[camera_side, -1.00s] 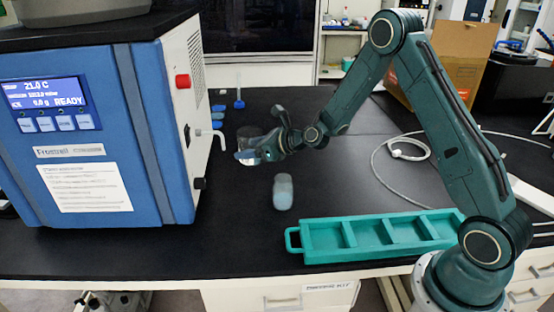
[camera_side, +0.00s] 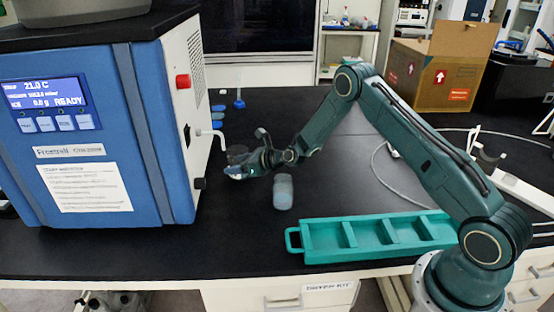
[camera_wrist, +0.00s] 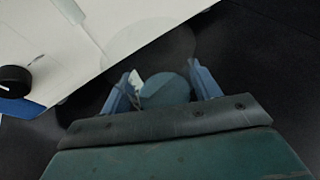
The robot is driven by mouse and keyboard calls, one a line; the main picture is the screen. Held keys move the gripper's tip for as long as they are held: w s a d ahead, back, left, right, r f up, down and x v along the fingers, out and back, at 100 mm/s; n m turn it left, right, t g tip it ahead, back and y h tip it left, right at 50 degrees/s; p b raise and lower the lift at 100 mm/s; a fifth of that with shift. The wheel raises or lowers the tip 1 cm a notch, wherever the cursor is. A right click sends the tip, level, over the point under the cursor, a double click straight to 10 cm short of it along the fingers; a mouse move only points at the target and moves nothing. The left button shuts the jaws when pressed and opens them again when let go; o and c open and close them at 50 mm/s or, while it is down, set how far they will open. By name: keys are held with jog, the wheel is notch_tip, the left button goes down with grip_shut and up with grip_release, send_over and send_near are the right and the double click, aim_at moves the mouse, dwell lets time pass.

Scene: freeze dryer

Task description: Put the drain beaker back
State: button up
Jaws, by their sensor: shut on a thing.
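The drain beaker (camera_side: 237,152) is a clear, dark-looking vessel in the side view, close to the right wall of the blue and white freeze dryer (camera_side: 130,140). My gripper (camera_side: 236,172) is shut on it with blue fingers. The white drain spout (camera_side: 210,132) sticks out of the dryer wall just up and left of the beaker. I cannot tell whether the beaker touches the bench. In the wrist view my gripper (camera_wrist: 162,85) has its two fingers on either side of the faint, see-through beaker (camera_wrist: 150,38), whose outline overlaps the white dryer wall.
A teal compartment tray (camera_side: 290,238) lies at the front right. Small blue items (camera_side: 218,108) sit behind the spout. A dark knob (camera_wrist: 14,80) on the dryer shows in the wrist view.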

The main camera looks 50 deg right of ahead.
aim_at(231, 160)
jog(key=shift+a+n+y, duration=0.4)
jog(key=shift+a, duration=0.75)
jog(key=shift+w+a+r+y, duration=0.15)
jog(key=shift+y, duration=0.15)
jog(key=shift+w+a+r+n+g+y, duration=0.2)
jog(key=shift+a+r+n+g+y, duration=0.15)
jog(key=shift+r+n, duration=0.2)
jog(key=shift+w+a+r+n+g+y, duration=0.15)
jog(key=shift+r+n+g+y, duration=0.1)
jog(key=shift+r+n+y, duration=0.25)
jog(key=shift+s+a+r+n+g+y, duration=0.1)
jog(key=shift+a+r+n+g+y, duration=0.15)
jog(key=shift+r+n+g+y, duration=0.45)
jog(key=shift+s+a+r+n+g+y, duration=0.1)
jog(key=shift+a+r+n+g+y, duration=0.2)
jog(key=shift+r+n+y, duration=0.6)
jog(key=shift+r+m+h, duration=0.2)
jog(key=shift+m+h, duration=0.05)
jog(key=shift+h, duration=0.1)
jog(key=shift+f, duration=4)
jog(key=shift+f, duration=0.1)
